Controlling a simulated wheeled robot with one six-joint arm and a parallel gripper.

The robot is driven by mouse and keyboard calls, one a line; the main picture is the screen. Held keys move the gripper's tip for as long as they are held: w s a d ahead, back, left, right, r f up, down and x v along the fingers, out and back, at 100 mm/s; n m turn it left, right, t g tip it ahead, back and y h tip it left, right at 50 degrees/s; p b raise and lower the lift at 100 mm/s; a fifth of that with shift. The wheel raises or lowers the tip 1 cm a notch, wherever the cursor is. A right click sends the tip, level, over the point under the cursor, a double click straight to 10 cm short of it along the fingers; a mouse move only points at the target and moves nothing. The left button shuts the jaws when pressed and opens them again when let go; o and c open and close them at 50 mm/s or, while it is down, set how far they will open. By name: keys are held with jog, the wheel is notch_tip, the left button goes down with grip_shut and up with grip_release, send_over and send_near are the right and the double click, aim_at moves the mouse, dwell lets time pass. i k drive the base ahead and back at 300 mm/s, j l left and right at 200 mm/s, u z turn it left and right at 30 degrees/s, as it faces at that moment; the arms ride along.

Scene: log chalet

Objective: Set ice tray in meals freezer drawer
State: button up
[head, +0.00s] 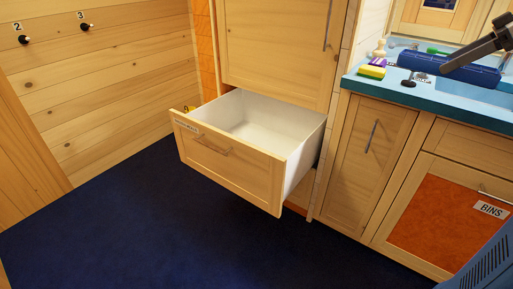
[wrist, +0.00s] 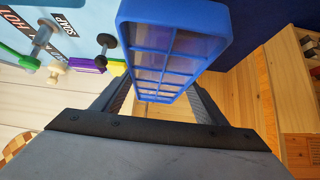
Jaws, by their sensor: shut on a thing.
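My gripper (wrist: 157,98) is shut on a blue ice tray (wrist: 176,12), one dark finger on each side of it. In the wrist view the tray's rows of rectangular cells face the camera. The freezer drawer (head: 228,160) stands pulled out at the middle of the head view, with a wooden front, a bar handle and a small label too small to read surely. Its white inside looks empty. My gripper is well to the right of it.
The light-blue counter (head: 480,112) holds a yellow-green sponge (head: 371,72), a purple item (head: 378,62) and a black knob (head: 408,82). Wooden cabinets, one marked BINS (head: 490,209), stand below. The dark-blue floor (head: 190,235) before the drawer is clear. A closed upper door (head: 275,50) is above it.

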aim_at(267, 144)
jog(key=i+j, duration=0.1)
jog(key=j, duration=0.3)
jog(key=i+j, duration=0.1)
jog(key=j, duration=0.25)
jog(key=i+j, duration=0.1)
jog(key=j, duration=0.3)
jog(key=i+j, duration=0.15)
jog(key=j, duration=0.2)
jog(key=i+j, duration=0.1)
jog(key=j, duration=0.3)
jog(key=i+j, duration=0.15)
jog(key=j, duration=0.15)
jog(key=i+j, duration=0.2)
jog(key=u, duration=0.1)
jog(key=i+l, duration=0.05)
